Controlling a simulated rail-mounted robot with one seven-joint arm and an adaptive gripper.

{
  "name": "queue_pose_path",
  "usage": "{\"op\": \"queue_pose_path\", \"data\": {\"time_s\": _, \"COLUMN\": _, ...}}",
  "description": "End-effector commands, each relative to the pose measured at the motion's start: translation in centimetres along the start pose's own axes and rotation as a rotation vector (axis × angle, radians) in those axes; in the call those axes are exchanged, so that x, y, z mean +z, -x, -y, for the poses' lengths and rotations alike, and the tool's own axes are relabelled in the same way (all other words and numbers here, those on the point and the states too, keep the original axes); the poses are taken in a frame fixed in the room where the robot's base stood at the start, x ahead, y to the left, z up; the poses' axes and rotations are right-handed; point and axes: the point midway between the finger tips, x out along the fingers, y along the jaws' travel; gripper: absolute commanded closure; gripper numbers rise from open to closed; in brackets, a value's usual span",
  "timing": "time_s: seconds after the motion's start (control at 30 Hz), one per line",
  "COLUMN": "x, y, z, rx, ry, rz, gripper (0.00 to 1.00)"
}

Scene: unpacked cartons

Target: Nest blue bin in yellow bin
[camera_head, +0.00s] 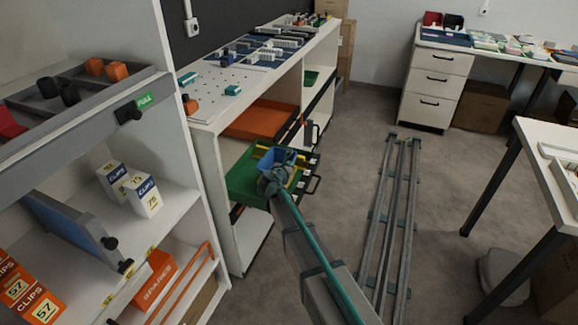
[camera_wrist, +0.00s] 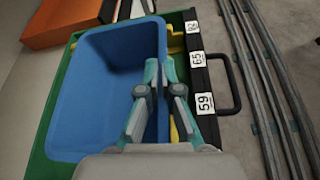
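The blue bin (camera_head: 276,156) is at my gripper, over the pulled-out green drawer (camera_head: 243,181). It fills much of the wrist view (camera_wrist: 95,85), open side toward the camera. My gripper (camera_wrist: 161,68) has its fingers on either side of the bin's right wall, close together, gripping it. The yellow bin (camera_head: 262,153) shows only as strips around the blue bin in the head view, and as slivers right of it in the wrist view (camera_wrist: 175,41). Most of it is hidden; I cannot tell how deep the blue bin sits in it.
An orange drawer (camera_head: 262,122) stands behind the green one in the white shelf unit. The green drawer's front carries number labels and a dark handle (camera_wrist: 229,85). Floor rails (camera_head: 393,215) run to the right. A white cabinet (camera_head: 62,170) stands at the left.

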Motion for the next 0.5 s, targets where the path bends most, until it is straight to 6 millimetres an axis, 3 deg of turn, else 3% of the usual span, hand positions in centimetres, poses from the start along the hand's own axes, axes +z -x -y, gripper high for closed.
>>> {"op": "queue_pose_path", "data": {"time_s": 0.5, "x": -1.4, "y": -0.6, "z": 0.3, "rx": 0.000, "ry": 0.002, "rz": 0.000, "gripper": 1.00}}
